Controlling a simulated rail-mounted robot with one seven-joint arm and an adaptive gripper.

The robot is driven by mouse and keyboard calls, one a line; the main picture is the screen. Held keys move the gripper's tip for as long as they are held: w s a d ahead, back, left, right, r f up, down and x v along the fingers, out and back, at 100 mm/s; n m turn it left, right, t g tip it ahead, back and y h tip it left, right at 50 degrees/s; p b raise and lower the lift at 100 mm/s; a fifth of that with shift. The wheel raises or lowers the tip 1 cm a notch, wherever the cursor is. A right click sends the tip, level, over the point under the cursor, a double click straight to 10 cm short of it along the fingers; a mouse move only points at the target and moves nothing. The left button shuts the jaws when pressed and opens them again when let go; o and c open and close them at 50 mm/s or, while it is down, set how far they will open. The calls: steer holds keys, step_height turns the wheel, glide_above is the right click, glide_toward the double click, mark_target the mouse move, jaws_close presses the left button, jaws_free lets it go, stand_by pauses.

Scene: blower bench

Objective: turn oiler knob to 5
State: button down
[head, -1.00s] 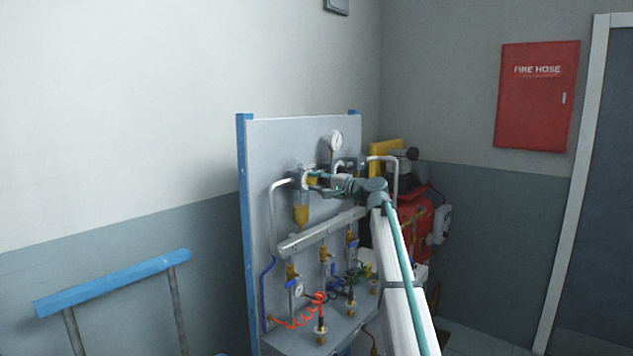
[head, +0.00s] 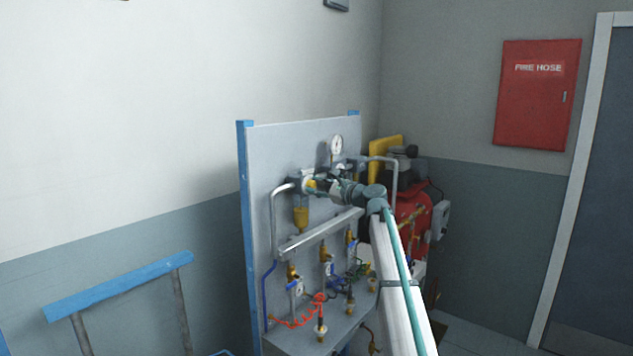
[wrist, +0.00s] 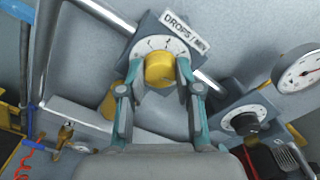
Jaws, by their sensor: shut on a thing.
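The oiler knob is a yellow round knob (wrist: 159,69) in front of a white dial plate (wrist: 156,47) with dark marks, under a "DROPS / MIN" label (wrist: 187,32) in the wrist view. My gripper (wrist: 158,68) has one teal finger on each side of the knob and is shut on it. The dial numbers and the knob's pointer are too small to read. In the head view my gripper (head: 318,186) is at the upper part of the panel, above the amber oiler bowl (head: 301,219).
A black knob (wrist: 243,122) on a second dial and a pressure gauge (wrist: 300,74) are to the right in the wrist view. A grey bar (head: 322,233), several brass valves and a red coiled hose (head: 296,321) are lower on the panel. A grey pipe (head: 273,225) runs at the left.

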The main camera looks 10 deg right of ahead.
steer(key=shift+m+p, duration=1.25)
steer(key=shift+m, duration=0.55)
steer(key=c, duration=0.8)
jaws_free()
steer(key=v, duration=1.2)
